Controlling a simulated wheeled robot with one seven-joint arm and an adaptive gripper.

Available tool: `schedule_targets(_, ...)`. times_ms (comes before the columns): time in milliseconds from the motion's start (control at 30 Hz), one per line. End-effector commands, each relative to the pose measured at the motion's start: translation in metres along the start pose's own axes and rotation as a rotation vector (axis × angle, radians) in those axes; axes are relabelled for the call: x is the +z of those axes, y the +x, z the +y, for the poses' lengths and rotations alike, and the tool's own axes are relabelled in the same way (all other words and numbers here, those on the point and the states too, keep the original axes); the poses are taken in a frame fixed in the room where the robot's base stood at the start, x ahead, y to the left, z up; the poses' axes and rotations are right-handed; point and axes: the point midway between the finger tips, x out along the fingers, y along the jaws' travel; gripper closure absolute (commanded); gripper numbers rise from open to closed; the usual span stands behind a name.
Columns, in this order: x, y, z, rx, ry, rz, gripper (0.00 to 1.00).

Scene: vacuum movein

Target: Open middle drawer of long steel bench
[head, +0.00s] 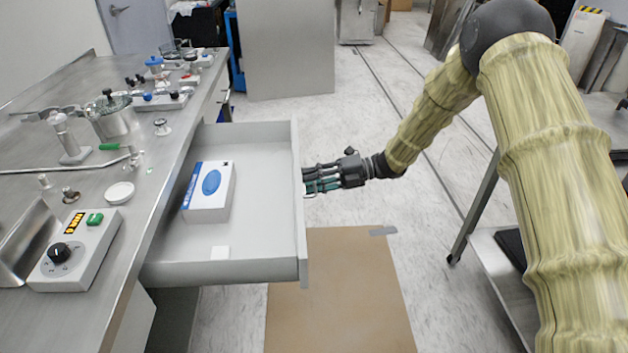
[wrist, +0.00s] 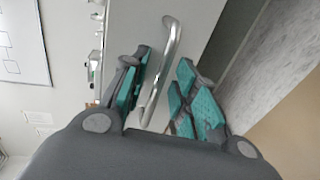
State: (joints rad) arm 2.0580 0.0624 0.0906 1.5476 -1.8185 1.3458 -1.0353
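The long steel bench (head: 150,190) runs along the left in the head view. A grey drawer (head: 301,225) is pulled far out from it toward the right, with its inside showing. My gripper (head: 310,180) is at the outer side of the drawer front. In the wrist view a curved metal handle (wrist: 165,62) on the drawer front lies between my gripper's teal-padded fingers (wrist: 165,88). The fingers are spread, with a gap beside the handle.
A pot (head: 112,120), a control box (head: 75,250) and several small instruments stand on the bench. A brown mat (head: 345,290) lies on the floor below the drawer front. A grey cabinet (head: 290,45) stands behind. A low cart (head: 500,260) is at the right, near my arm.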

Motion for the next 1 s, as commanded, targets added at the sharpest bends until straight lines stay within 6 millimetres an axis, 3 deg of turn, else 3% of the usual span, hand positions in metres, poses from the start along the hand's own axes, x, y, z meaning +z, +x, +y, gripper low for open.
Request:
schedule_targets(367,0.001,-0.009,0.001,0.000,-0.002,-0.003,0.71)
schedule_targets(1000,0.001,-0.109,0.000,0.000,-0.002,-0.002,0.71)
